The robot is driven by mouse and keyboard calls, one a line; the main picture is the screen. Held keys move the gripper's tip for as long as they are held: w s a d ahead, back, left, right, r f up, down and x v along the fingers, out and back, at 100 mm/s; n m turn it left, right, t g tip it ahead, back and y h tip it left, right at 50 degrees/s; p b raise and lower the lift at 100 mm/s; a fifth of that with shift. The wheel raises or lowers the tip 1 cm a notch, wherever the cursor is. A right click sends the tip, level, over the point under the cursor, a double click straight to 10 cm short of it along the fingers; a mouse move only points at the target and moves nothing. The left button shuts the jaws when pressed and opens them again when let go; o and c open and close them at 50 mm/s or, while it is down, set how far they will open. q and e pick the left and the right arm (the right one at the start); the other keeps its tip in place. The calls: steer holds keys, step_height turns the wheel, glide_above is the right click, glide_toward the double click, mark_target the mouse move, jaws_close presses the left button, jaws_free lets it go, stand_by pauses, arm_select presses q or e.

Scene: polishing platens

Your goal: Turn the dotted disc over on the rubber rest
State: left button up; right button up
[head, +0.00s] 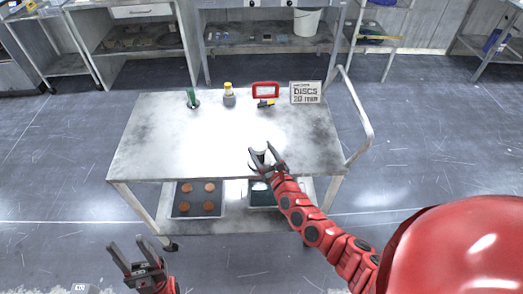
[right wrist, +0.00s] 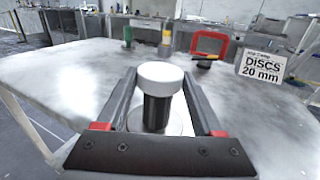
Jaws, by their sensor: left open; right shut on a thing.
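A plain white disc (right wrist: 160,75) is at the top of a short black post, the rubber rest (right wrist: 156,110), which stands on a pale round base on the table. No dots show on the disc's visible faces. My right gripper (head: 266,154) is shut on the disc, one finger on each side; the fingers also show in the right wrist view (right wrist: 160,80). I cannot tell whether the disc touches the rest or is slightly above it. My left gripper (head: 130,252) is open and empty, in front of the table's near left corner.
At the table's (head: 160,130) back stand a green item (head: 192,97), a yellow-topped bottle (head: 229,95), a red frame (head: 266,90) and a sign reading "DISCS 20 mm" (head: 306,92). A tray of brown discs (head: 182,209) is on the lower shelf. The tabletop's left half is clear.

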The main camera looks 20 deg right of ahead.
steer(key=o, duration=1.3)
steer(key=shift+o, duration=0.2)
steer(key=s+d, duration=0.2)
steer(key=s, duration=1.5)
steer(key=shift+s+b, duration=0.2)
steer(key=shift+b, duration=0.1)
